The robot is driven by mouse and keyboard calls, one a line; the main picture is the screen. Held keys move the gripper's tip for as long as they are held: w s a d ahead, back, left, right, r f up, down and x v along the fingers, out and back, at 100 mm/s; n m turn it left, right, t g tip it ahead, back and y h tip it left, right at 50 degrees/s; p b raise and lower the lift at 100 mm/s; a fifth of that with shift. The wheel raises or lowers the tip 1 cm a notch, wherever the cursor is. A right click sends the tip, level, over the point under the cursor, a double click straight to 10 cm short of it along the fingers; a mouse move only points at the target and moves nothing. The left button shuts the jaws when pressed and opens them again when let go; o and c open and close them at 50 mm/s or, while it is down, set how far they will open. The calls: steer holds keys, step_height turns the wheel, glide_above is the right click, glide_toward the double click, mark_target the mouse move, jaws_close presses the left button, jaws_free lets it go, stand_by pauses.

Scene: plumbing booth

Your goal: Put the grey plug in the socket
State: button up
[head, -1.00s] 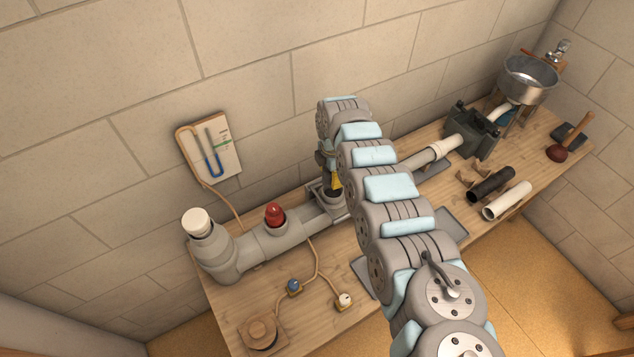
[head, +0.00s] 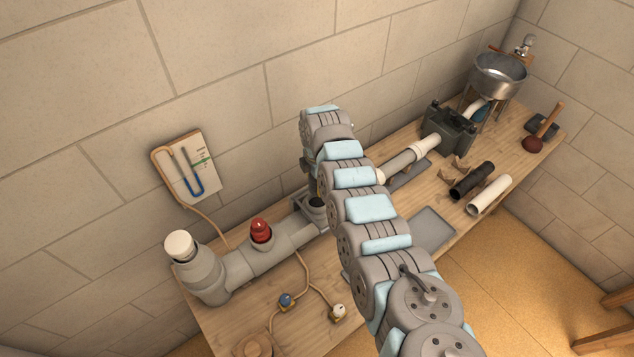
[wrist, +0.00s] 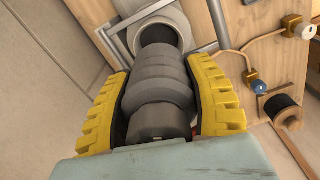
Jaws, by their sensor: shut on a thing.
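The grey plug (wrist: 158,92), a ribbed stepped piece, sits between the two yellow fingers of my gripper (wrist: 162,98) in the wrist view. The gripper is shut on it. The socket (wrist: 146,20), a grey pipe mouth with a dark inside, lies just beyond the plug's far end. The dark inside still shows past the plug, and I cannot tell whether the plug's tip touches the rim. In the head view the socket (head: 315,209) opens upward at the right end of the grey pipe run. My arm hides the plug and most of my gripper there.
A red cap (head: 261,230) and a white cap (head: 180,244) stand on the pipe run at the left. A gauge board (head: 187,172) hangs on the wall.

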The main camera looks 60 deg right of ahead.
mark_target(317, 204)
steer(key=shift+f+b, duration=1.65)
steer(key=shift+f, duration=0.25)
steer(key=shift+d+f+b, duration=0.1)
steer(key=shift+f+b, duration=0.8)
steer(key=shift+f, duration=0.95)
steer(key=shift+o, duration=0.4)
steer(key=shift+w+f+b, duration=0.1)
steer(key=shift+f+b, duration=0.2)
steer(key=shift+f, duration=0.5)
steer(key=o, duration=1.4)
steer(key=shift+w, duration=0.1)
steer(key=shift+r, duration=0.15)
steer(key=shift+s+r, duration=0.25)
steer(key=shift+r, duration=0.15)
steer(key=r, duration=1.1)
steer(key=shift+w+d+r, duration=0.1)
steer(key=shift+w+r, duration=0.15)
steer(key=shift+r, duration=0.05)
